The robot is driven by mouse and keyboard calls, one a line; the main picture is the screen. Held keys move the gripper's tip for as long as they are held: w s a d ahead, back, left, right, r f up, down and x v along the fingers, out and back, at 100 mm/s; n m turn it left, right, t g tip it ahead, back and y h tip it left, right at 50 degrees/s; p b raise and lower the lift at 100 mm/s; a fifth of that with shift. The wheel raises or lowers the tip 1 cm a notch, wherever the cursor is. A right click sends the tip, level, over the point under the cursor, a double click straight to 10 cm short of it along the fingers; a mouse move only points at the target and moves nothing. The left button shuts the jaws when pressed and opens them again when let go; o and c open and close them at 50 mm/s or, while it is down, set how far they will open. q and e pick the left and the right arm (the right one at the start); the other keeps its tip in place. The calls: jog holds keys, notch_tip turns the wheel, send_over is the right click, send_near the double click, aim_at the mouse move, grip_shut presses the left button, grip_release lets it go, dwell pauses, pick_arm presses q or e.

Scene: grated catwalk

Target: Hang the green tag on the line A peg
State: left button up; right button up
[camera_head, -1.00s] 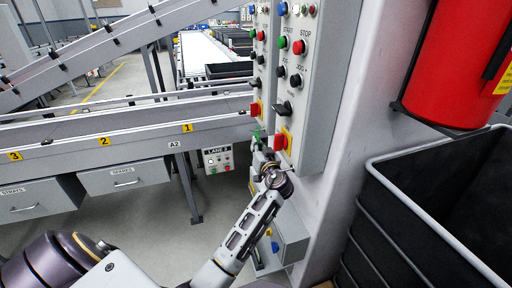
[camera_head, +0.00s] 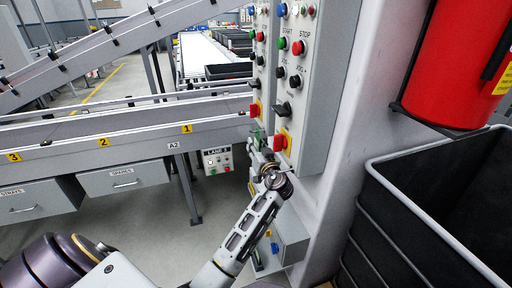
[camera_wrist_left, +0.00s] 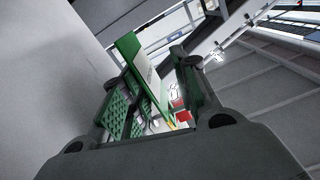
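My left gripper (camera_head: 258,150) is in front of the lower part of the grey control panels in the head view. In the left wrist view its two dark fingers (camera_wrist_left: 150,100) stand on either side of the green tag (camera_wrist_left: 128,47), a thin plate with a green edge and a pale face. The fingers appear closed on the tag, which sticks out beyond them. In the head view only a small green bit of the tag (camera_head: 257,133) shows above the fingers. I cannot make out the line A peg in either view. My right gripper is not in view.
The control panel (camera_head: 318,90) carries buttons and red-and-yellow switches close to the gripper. A grey conveyor (camera_head: 80,140) with drawers below runs at the left.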

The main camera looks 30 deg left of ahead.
pick_arm(q)
jog(key=v, duration=0.8)
dwell(0.6)
jog(key=shift+d+f, duration=0.1)
jog(key=shift+d, duration=0.05)
jog(key=shift+s, duration=0.1)
